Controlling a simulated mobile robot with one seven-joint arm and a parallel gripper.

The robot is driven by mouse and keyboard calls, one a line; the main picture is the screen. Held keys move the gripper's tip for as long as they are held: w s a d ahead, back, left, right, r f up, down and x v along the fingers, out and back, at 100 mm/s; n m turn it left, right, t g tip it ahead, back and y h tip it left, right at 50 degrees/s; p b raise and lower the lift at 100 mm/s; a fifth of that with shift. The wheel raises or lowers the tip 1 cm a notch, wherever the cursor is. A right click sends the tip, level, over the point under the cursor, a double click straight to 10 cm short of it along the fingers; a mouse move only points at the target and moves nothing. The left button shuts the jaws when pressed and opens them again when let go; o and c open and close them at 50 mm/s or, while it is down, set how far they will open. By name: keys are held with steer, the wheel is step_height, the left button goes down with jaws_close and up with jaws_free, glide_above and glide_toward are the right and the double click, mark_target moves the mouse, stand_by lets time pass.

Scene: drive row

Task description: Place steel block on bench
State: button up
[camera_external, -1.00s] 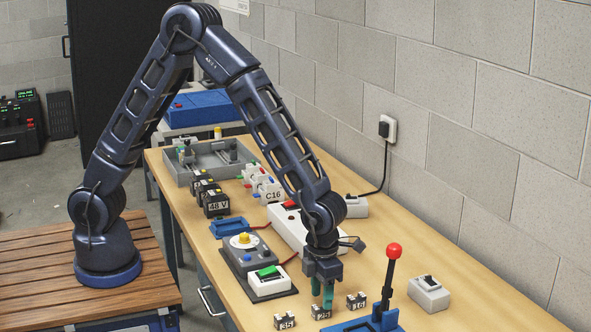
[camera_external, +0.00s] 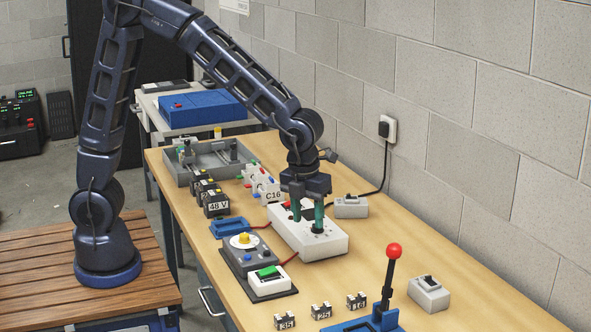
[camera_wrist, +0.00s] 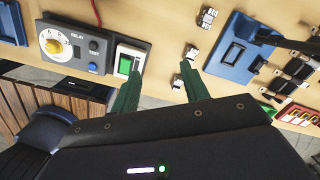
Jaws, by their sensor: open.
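Three small steel blocks with dark ends stand in a row on the wooden bench (camera_external: 455,315), near its front: one marked 35 (camera_external: 285,321), one marked 25 (camera_external: 321,310) and one marked 16 (camera_external: 357,301). All three stand apart from each other. In the wrist view, small blocks show beyond my fingers, one of them (camera_wrist: 207,17) near the top. My gripper (camera_external: 307,222) points down over the white socket box (camera_external: 322,246), farther back than the blocks. Its green fingers are spread with nothing between them, and they also show in the wrist view (camera_wrist: 161,69).
A blue fixture with a red-knobbed lever (camera_external: 390,275) stands right of the blocks. A grey relay panel (camera_external: 250,262) with a green switch lies to their left. A grey switch box (camera_external: 429,293) sits near the wall. Bench between socket box and blocks is clear.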

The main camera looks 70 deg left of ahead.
steer(key=s+a+r+n+t, duration=0.1)
steer(key=s+a+r+n, duration=0.3)
steer(key=a, duration=0.3)
steer(key=s+a+r+n, duration=0.1)
steer(key=a+r+n, duration=0.3)
steer(key=a+n, duration=0.25)
steer(key=s+a+r+n+t, duration=0.1)
steer(key=s+a+r+n, duration=0.3)
steer(key=a, duration=0.3)
steer(key=s+a+r+n+t, duration=0.1)
steer(key=s+a+r+n, duration=0.1)
steer(key=s+a+n, duration=1)
steer(key=s+n, duration=0.1)
steer(key=n, duration=0.2)
steer(key=shift+r+t, duration=0.15)
steer(key=shift+t, duration=0.15)
